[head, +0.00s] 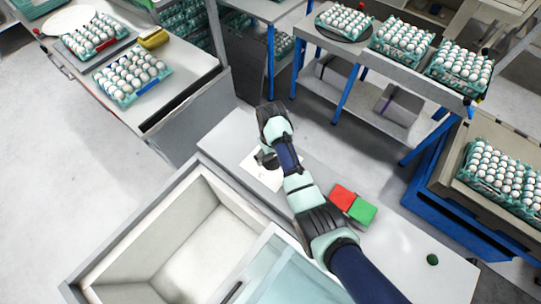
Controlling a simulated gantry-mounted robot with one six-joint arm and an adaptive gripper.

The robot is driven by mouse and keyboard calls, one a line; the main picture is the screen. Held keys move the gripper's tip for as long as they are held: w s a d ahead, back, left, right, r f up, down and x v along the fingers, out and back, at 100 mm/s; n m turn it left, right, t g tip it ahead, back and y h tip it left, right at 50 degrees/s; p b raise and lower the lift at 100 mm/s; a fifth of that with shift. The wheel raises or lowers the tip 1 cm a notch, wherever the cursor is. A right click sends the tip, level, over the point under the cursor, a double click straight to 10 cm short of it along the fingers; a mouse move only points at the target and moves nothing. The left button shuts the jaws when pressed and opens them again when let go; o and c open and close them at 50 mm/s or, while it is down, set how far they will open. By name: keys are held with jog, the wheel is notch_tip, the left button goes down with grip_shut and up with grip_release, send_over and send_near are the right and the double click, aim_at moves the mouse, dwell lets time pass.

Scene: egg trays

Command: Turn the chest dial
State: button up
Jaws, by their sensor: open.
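The white chest (118,243) stands at the bottom left with its left part open and empty. A pale glass lid (285,272) covers its right part, with a small dark handle slot near the lid's left edge. I cannot make out a dial on the chest. A small dark green round piece (432,259) sits on the light grey surface at the lower right; I cannot tell whether it is a dial. My arm reaches up from the bottom. My gripper (266,158) is at its far end, above the grey surface behind the chest, open, its fingertips hard to make out.
A white sheet (262,172), a red block (341,197) and a green block (362,211) lie on the grey surface. Egg trays stand on a left table (190,68), a rear shelf (335,48) and a right stand (445,180). Floor shows at left.

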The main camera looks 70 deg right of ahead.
jog(key=shift+f, duration=0.2)
jog(key=c, duration=1.1)
jog(key=shift+c, duration=0.2)
jog(key=shift+r+p, duration=0.1)
jog(key=shift+p, duration=0.2)
jog(key=m+p, duration=0.2)
jog(key=shift+r+m, duration=0.1)
jog(key=shift+m, duration=0.2)
jog(key=shift+s+d+m+p, duration=0.1)
jog(key=shift+m+p, duration=1.45)
jog(key=shift+m, duration=1.05)
jog(key=shift+f, duration=0.2)
